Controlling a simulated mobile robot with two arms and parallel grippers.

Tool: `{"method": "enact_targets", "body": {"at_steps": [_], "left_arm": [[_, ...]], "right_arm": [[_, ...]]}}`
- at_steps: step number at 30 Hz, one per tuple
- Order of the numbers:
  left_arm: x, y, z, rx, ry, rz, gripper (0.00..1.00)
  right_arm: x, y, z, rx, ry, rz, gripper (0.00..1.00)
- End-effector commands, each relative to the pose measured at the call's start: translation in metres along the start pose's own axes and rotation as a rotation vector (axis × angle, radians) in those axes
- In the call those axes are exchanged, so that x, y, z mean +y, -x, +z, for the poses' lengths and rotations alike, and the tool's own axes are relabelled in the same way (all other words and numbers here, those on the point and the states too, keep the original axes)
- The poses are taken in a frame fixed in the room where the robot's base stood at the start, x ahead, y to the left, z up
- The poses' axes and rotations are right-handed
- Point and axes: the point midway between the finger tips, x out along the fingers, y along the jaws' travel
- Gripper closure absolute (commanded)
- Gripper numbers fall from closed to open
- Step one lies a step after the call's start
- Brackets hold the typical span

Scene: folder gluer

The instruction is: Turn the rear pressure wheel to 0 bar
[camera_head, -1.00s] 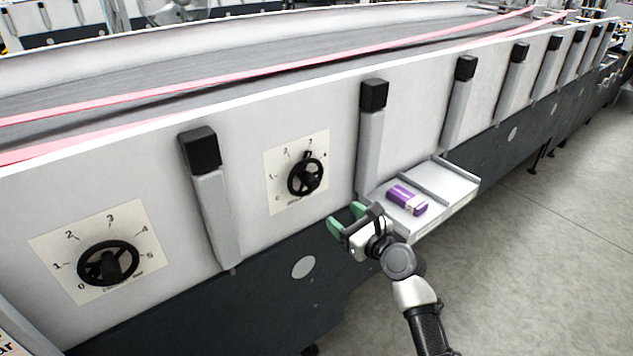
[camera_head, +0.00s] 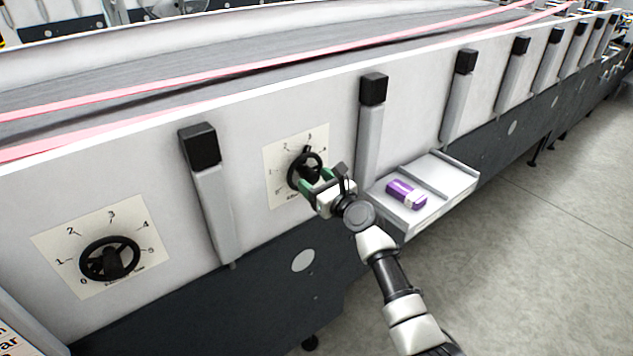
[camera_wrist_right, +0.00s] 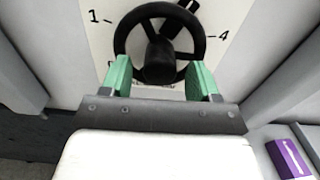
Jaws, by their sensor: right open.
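Two black handwheels sit on the machine's pale side panel. The farther, right-hand wheel (camera_head: 303,159) is on a cream dial plate (camera_head: 275,165), partly hidden by my right gripper. It also shows in the right wrist view (camera_wrist_right: 160,42), with a dark marker at the upper right of its rim, between the top and the 4. My right gripper (camera_head: 316,181) is open, its green fingers at the wheel's lower edge. In the wrist view the fingers (camera_wrist_right: 160,80) stand either side of the wheel's lower part; contact cannot be told. The nearer wheel (camera_head: 110,260) has a 0 to 5 dial.
A small tray (camera_head: 436,177) holding a purple and white object (camera_head: 405,193) juts out right of my gripper. Grey posts with black caps (camera_head: 200,147) stand out from the panel on both sides of the farther wheel. Open floor (camera_head: 540,240) lies at the right.

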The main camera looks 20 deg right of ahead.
Motion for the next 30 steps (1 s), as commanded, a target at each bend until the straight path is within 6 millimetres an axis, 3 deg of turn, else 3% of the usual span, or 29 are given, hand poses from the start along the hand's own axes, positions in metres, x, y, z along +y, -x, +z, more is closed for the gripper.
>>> {"method": "enact_targets", "body": {"at_steps": [6,16,30], "left_arm": [[0.0,0.0,-0.0001,0.0,0.0,0.0,0.57],[-0.0003,0.0,0.0001,0.0,0.0,0.0,0.57],[-0.0015,-0.0039,0.0011,-0.002,0.001,-0.002,0.57]], "right_arm": [[0.0,-0.0002,-0.0003,0.001,0.0,0.0,0.39],[-0.0001,0.0001,-0.0004,0.001,0.0,0.0,0.88],[-0.0002,0.0001,-0.0012,0.0,0.119,0.0,0.88]]}}
